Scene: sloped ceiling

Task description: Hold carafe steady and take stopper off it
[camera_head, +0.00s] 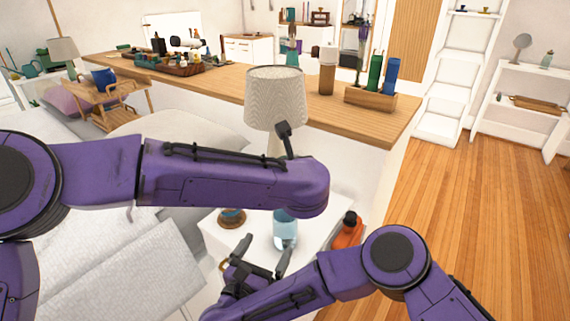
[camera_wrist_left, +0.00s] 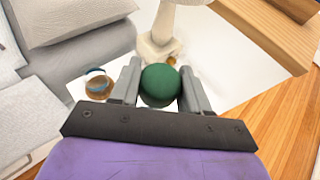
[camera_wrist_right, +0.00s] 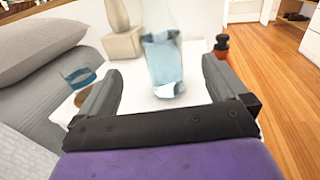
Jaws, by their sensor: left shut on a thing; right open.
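The carafe (camera_head: 285,232) is clear pale blue glass and stands on a small white table (camera_head: 252,248). It also shows in the right wrist view (camera_wrist_right: 165,65), where it looks upright. The round green stopper (camera_wrist_left: 161,86) shows in the left wrist view between the fingers of my left gripper (camera_wrist_left: 160,80), which is shut on it. Whether the stopper still sits in the carafe's neck is hidden. In the head view my left arm covers the carafe's top. My right gripper (camera_head: 265,254) is open, its fingers pointing at the carafe, which shows in the gap between them.
A lamp (camera_head: 275,98) stands behind the carafe. An orange bottle (camera_head: 348,232) with a dark cap is to the right. A long wooden counter (camera_head: 225,85) lies behind; wooden floor (camera_head: 480,220) is clear at right.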

